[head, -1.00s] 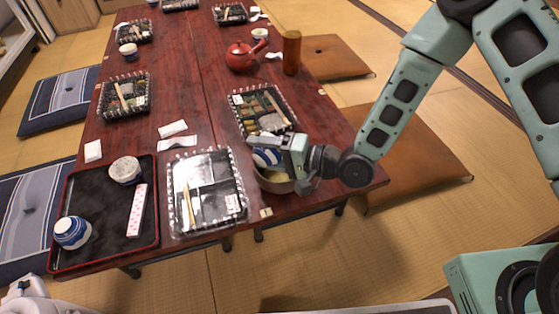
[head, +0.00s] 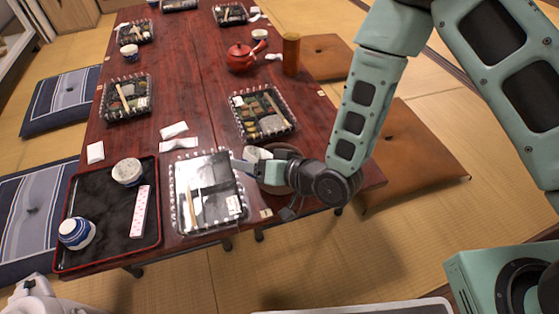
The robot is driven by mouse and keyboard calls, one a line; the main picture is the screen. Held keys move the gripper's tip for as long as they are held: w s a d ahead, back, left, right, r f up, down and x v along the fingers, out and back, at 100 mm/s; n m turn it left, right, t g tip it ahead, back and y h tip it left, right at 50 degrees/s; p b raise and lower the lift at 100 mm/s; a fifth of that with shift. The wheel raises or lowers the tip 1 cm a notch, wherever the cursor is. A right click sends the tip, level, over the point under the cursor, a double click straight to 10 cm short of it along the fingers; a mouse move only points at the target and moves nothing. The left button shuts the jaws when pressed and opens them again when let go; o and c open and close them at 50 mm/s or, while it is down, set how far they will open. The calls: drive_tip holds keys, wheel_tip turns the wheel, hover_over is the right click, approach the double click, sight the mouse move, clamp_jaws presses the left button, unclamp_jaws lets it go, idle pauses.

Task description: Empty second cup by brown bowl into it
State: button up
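My gripper (head: 246,164) is at the near right part of the table, between the clear bento box and the brown bowl (head: 287,148). It looks shut on a blue-and-white cup (head: 257,153), whose pale top shows just behind the fingers. The cup looks closer to upright, to the left of the bowl. The fingers hide its lower part, so I cannot tell whether it touches the table. My wrist covers most of the bowl, and its contents are hidden. Two more cups, a pale one (head: 127,171) and a blue-and-white one (head: 76,233), stand on the black tray (head: 104,252).
The clear-lidded bento box (head: 207,213) lies close left of my gripper, and another bento box (head: 262,113) lies behind it. A red teapot (head: 241,57) and a brown cylinder (head: 291,55) stand farther back. Brown cushions (head: 410,160) lie right of the table.

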sight(243, 204)
drive_tip(key=s+a+f+n+t+h+b, duration=0.1)
drive_tip(key=f, duration=0.1)
drive_tip(key=s+a+f+n+t+h+b, duration=0.1)
drive_tip(key=f+n, duration=0.1)
drive_tip(key=s+a+f+n+b, duration=0.1)
drive_tip(key=s+f+n, duration=0.1)
drive_tip(key=shift+a+t+h+b, duration=0.3)
drive_tip(key=shift+a+t+h, duration=0.1)
drive_tip(key=shift+s, duration=0.15)
